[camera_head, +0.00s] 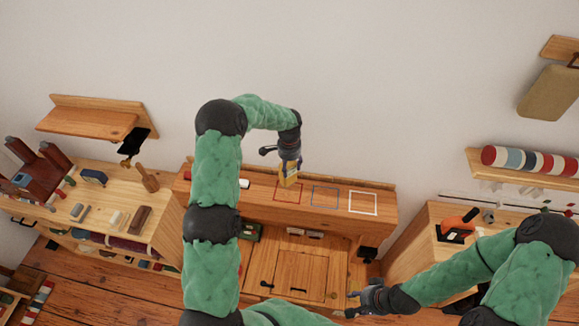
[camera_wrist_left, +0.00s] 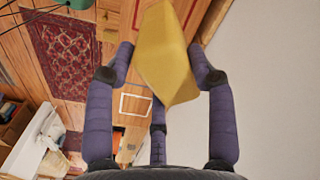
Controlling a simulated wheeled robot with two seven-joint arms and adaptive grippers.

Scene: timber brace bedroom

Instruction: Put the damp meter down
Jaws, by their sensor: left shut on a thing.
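The damp meter (camera_head: 289,175) is a yellow block-like thing held in my left gripper (camera_head: 289,161), over the wooden bench top. It hangs at the red outlined square (camera_head: 276,192); I cannot tell whether it touches the wood. In the left wrist view the meter (camera_wrist_left: 167,58) fills the space between the purple fingers of my left gripper (camera_wrist_left: 166,62), which are shut on it. A blue outlined square (camera_head: 325,204) and a white outlined square (camera_head: 377,204) lie to the right. My right gripper (camera_head: 352,304) is empty, its fingers apart, low in front of the bench.
A white-and-red cylinder (camera_head: 244,183) lies on the bench left of the meter. A left shelf unit (camera_head: 173,205) carries small blocks and tools. An orange-and-black tool (camera_head: 459,223) sits on the right cabinet. The bench top around the blue and white squares is clear.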

